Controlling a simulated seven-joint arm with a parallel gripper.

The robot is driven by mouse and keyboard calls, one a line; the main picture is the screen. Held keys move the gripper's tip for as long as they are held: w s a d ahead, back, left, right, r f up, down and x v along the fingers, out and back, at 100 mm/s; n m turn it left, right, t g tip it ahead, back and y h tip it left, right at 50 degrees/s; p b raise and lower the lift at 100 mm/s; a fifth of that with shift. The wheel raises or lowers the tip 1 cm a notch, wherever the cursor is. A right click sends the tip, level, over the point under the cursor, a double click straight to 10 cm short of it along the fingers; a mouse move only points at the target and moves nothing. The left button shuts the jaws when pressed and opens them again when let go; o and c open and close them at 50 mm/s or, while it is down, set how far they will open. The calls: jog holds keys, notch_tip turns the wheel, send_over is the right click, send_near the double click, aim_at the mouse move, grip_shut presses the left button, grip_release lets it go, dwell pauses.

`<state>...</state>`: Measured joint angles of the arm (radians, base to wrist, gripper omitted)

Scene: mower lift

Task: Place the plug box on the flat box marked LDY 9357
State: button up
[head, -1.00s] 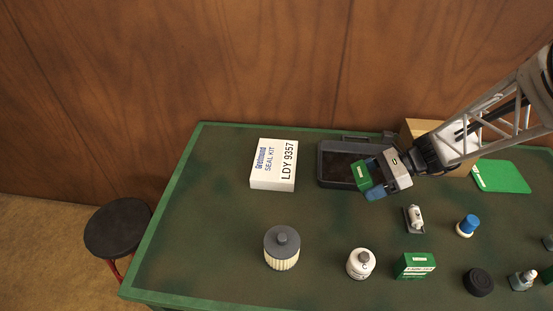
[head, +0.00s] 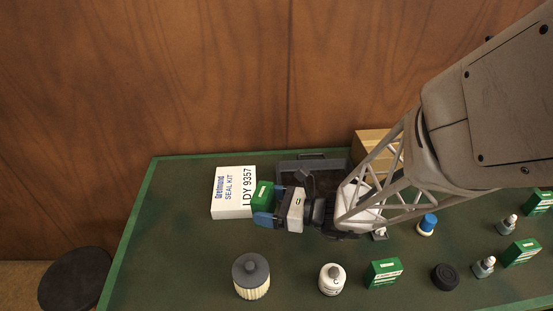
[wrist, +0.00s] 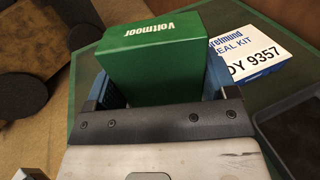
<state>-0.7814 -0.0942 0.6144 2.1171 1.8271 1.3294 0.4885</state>
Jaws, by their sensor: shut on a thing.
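My gripper (head: 264,208) is shut on a green box, the plug box (head: 262,194), and holds it at the right edge of the flat box in the head view. In the wrist view the plug box (wrist: 150,62) reads "Voltmoor" and sits between my blue fingers (wrist: 155,85). The white flat box marked LDY 9357 (head: 229,190) lies on the green table. It also shows in the wrist view (wrist: 262,62), beyond and right of the plug box, partly hidden by it. I cannot tell how high the plug box is above it.
A dark tray (head: 300,167) stands right of the flat box, partly behind my arm. A filter (head: 251,276), a white bottle (head: 332,279), another green box (head: 384,273) and a black cap (head: 445,277) stand along the front. The table's left part is clear. A stool (head: 76,280) stands left.

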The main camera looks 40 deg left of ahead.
jog(key=shift+s+a+r+y, duration=0.1)
jog(key=shift+s+a+y, duration=0.1)
jog(key=shift+s, duration=0.25)
jog(key=shift+s+a+r+y, duration=0.1)
jog(key=shift+s+y, duration=0.1)
jog(key=shift+s, duration=0.25)
jog(key=shift+s+f+m+t, duration=0.1)
jog(key=shift+f+m+t, duration=0.2)
jog(key=shift+f, duration=2.25)
jog(key=shift+a, duration=0.1)
send_over(246, 200)
jog(key=shift+f, duration=0.75)
jog(key=shift+f, duration=1.75)
jog(key=shift+f, duration=0.1)
